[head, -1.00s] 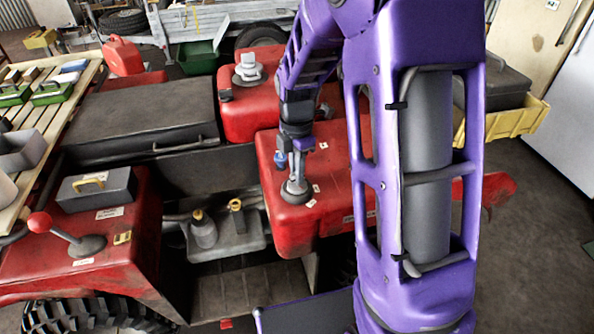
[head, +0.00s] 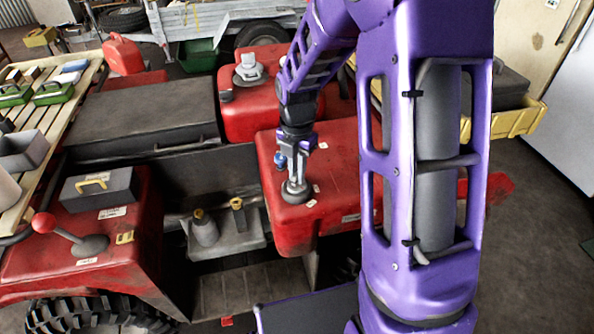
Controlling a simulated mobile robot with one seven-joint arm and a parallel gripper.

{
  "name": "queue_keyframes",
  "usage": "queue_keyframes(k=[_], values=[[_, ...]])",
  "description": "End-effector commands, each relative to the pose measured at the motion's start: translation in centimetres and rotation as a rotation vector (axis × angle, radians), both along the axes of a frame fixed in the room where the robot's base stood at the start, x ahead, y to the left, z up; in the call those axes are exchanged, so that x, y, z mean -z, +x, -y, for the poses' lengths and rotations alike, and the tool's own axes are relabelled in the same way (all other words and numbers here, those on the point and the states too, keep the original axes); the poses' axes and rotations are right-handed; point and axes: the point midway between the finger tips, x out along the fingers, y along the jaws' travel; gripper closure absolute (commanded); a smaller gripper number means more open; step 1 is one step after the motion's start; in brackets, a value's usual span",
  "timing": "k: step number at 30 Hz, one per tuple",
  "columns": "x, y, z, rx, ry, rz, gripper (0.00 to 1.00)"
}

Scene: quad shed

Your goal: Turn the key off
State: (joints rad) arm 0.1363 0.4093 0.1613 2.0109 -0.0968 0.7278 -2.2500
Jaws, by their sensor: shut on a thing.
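The key sits in a round dark grey switch base (head: 295,193) on top of the front red body panel (head: 335,215), at the middle of the head view. My gripper (head: 296,178) points straight down over this base and is shut on the key. The key itself is mostly hidden by the fingers, so its turn angle cannot be read. A small blue part (head: 280,160) shows just left of the fingers; I cannot tell whether it belongs to the key. Small white labels (head: 311,203) lie beside the base.
A red-knobbed lever (head: 42,223) and a grey box with a yellow handle (head: 97,187) stand at the left. A grey tray with bottles (head: 235,240) lies left of the switch. A dark seat (head: 145,115) and a red tank with a grey cap (head: 249,70) are behind.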

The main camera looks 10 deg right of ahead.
Motion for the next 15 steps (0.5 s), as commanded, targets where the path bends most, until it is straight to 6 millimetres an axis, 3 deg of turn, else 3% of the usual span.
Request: queue_keyframes(k=[15], values=[[-0.21,-0.07,0.03,-0.339,0.001,-0.003,1.0]])
